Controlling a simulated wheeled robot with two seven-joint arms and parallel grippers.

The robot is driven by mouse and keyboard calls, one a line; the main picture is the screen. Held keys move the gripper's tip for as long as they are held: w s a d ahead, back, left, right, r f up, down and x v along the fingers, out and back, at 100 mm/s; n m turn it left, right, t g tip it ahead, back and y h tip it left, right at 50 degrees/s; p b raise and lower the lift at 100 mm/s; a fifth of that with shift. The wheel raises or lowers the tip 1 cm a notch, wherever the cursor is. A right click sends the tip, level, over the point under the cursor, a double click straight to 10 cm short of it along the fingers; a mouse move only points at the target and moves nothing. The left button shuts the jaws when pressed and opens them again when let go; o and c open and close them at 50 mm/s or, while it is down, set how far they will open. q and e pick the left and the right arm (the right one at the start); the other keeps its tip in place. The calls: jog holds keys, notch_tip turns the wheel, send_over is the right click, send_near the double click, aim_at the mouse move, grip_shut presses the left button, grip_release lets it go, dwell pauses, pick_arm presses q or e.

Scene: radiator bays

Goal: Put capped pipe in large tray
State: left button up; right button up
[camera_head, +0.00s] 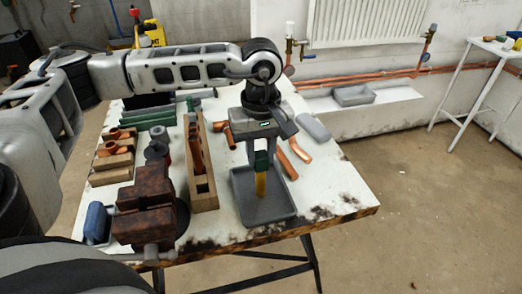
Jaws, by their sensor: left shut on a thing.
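The large grey tray (284,212) lies near the front of the worktable. My left gripper (262,160) reaches down over it, shut on a narrow yellow-orange piece (261,184) that hangs upright inside the tray's outline. I cannot tell whether this piece is the capped pipe or whether it touches the tray floor; its top is hidden by the fingers. Copper pipe pieces (286,164) lie right behind the tray, and a bent one (301,151) is beside them. My right gripper is not in view.
A wooden rack (204,193) with copper pipes stands left of the tray. A rusty vise (146,212) is at the front left, with wooden blocks (112,162) behind it. A smaller grey tray (353,95) sits on the ledge. The table's right part is clear.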

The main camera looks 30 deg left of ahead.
pick_arm(q)
jog(key=shift+f, duration=0.2)
jog(key=o, duration=0.9)
jog(key=shift+r, duration=0.1)
notch_tip(320, 180, up, 12)
jog(key=shift+r+b, duration=0.2)
jog(key=shift+b, duration=0.2)
jog(key=shift+s+f, duration=0.1)
